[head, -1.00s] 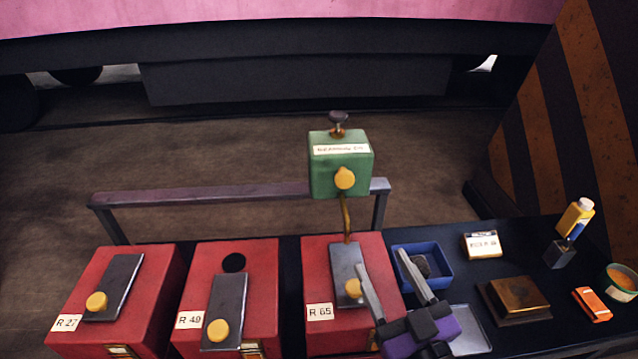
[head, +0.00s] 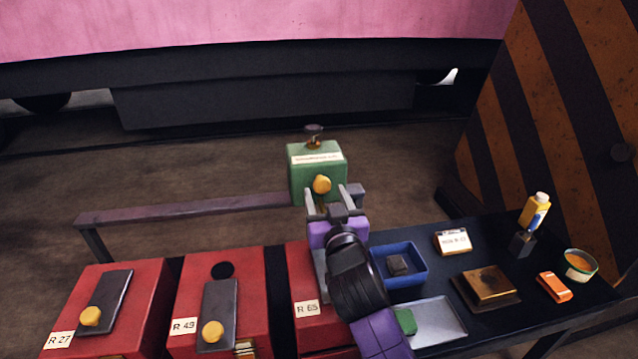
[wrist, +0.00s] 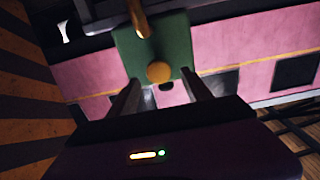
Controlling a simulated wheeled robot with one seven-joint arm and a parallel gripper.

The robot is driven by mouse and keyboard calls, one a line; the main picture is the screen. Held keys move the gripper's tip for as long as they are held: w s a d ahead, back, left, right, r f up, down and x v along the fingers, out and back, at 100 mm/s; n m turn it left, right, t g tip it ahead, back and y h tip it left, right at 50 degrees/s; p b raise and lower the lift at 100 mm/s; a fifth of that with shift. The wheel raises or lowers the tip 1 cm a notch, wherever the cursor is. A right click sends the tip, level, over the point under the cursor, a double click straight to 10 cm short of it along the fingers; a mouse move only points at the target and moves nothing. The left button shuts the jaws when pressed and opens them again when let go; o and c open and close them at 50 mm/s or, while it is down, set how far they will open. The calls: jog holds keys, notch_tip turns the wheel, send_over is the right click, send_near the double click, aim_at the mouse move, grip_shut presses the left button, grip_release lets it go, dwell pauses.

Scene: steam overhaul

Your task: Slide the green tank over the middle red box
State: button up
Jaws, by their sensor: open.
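The green tank (head: 300,172), with a white label, a yellow knob (head: 322,184) and a dark cap on top, sits on the rail behind the right red box, R 65 (head: 302,270). The middle red box, R 49 (head: 250,285), has an uncovered dark round hole (head: 222,270) and a grey plate with a yellow knob. My gripper (head: 335,192) is open in front of the tank, just below its yellow knob. In the wrist view the tank (wrist: 178,48) and its knob (wrist: 159,72) appear beyond my open, empty fingers (wrist: 160,90).
The rail (head: 190,208) runs behind the boxes. The left red box, R 27 (head: 140,300), stands apart.

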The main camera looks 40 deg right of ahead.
aim_at(323, 186)
jog(key=x, duration=0.5)
jog(key=shift+s+p, duration=0.1)
jog(key=shift+p, duration=0.25)
grip_shut()
